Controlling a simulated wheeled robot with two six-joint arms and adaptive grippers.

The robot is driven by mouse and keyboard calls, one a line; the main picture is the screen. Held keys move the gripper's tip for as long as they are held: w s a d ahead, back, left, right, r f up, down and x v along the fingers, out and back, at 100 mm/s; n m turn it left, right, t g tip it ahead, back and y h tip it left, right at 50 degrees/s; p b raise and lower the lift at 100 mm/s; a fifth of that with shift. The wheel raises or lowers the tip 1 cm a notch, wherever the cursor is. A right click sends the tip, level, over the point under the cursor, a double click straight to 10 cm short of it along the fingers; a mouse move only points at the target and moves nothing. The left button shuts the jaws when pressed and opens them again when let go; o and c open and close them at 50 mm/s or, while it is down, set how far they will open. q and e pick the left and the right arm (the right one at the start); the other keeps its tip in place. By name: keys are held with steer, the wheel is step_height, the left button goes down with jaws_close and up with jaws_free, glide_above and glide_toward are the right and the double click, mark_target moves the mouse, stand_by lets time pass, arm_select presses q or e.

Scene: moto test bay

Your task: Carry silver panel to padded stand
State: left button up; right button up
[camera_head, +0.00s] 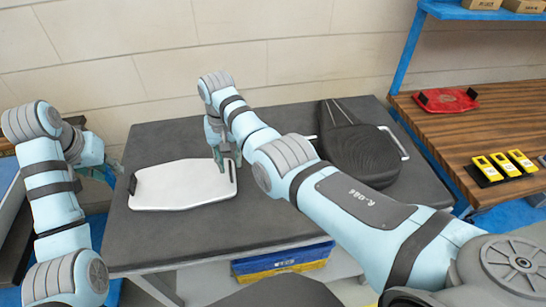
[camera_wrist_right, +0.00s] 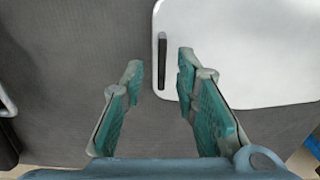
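The silver panel (camera_head: 182,186) lies flat on the dark grey table, with a black handle at its left end (camera_head: 132,184) and another at its right end (camera_head: 232,170). My right gripper (camera_head: 222,158) is above the panel's right end. In the right wrist view it is open (camera_wrist_right: 155,85), with the black handle (camera_wrist_right: 161,60) lying between and beyond its fingertips, not gripped. My left gripper (camera_head: 114,172) is just left of the panel's left handle, apart from it, and looks open and empty. I cannot identify the padded stand for certain.
A ribbed black padded piece (camera_head: 360,155) with pale side handles lies on the table (camera_head: 230,222), partly behind my right arm. Blue and yellow crates (camera_head: 280,262) are underneath. A wooden bench (camera_head: 455,135) at right holds a red panel (camera_head: 446,100) and yellow devices (camera_head: 503,164).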

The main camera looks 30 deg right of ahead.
step_height(320, 180, up, 9)
steer(key=shift+f, duration=0.2)
steer(key=shift+f, duration=0.1)
